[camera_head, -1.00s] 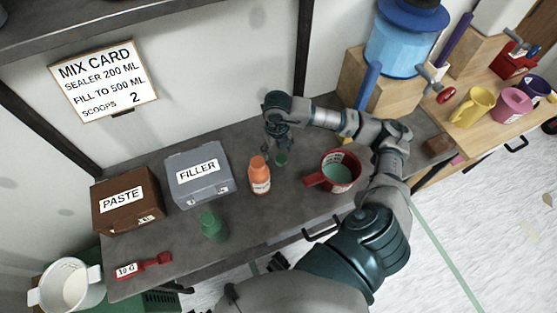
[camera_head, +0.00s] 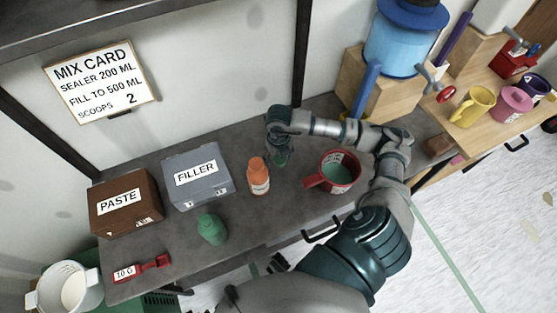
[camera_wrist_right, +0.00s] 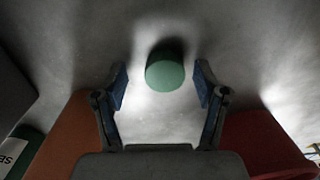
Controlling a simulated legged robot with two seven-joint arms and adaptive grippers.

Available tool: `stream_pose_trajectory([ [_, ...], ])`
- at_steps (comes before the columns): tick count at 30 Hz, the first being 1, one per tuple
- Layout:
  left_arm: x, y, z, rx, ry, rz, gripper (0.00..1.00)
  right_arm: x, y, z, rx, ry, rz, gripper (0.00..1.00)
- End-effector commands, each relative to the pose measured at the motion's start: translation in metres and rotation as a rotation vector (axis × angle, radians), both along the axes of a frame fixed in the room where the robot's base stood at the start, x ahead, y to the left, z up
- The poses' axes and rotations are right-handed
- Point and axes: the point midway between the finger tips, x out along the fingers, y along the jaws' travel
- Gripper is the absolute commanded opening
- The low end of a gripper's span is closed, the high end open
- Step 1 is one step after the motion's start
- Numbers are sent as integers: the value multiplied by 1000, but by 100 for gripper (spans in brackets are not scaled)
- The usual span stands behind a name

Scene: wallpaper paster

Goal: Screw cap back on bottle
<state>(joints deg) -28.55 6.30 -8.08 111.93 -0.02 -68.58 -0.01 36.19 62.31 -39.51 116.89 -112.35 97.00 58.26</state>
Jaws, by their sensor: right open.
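A small green cap (camera_head: 282,160) lies on the grey bench behind the orange bottle. My right gripper (camera_head: 279,152) is just over it, pointing down. In the right wrist view the round green cap (camera_wrist_right: 165,72) shows between and slightly beyond the fingertips of my open right gripper (camera_wrist_right: 161,84), with a gap on both sides. A green bottle (camera_head: 212,229) stands near the bench's front edge; whether its top is bare is too small to tell. An orange bottle (camera_head: 259,176) stands left of the gripper.
A red mug (camera_head: 312,182) with green liquid stands right of the gripper. A grey FILLER box (camera_head: 208,191) and a brown PASTE box (camera_head: 125,221) stand at the left. A red scoop (camera_head: 156,263) lies at the front left. Bare bench surrounds the green bottle.

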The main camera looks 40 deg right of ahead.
Motion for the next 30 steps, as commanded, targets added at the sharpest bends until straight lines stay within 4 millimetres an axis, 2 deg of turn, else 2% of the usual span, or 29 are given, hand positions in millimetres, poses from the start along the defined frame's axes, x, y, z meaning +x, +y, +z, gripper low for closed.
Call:
stream_pose_trajectory([
  [5, -4, 0, -2, -1, 8, 0, 66, 0, 0, 0, 0, 0, 0, 72],
  [6, -5, 0, -3, -1, 8, 0, 66, 0, 0, 0, -1, 0, 0, 67],
  [11, -6, -2, -3, -3, 9, -1, 66, 0, 1, 1, -2, 1, 0, 28],
  [23, 0, -2, -1, -3, -2, -1, 66, 0, 0, 5, -1, -1, 0, 28],
  [27, 5, -2, -1, -4, -17, -1, 66, 1, 0, 26, -1, -4, 1, 28],
  [30, -4, 0, -16, 0, 4, -2, 66, 1, 0, 48, -1, -5, 0, 28],
])
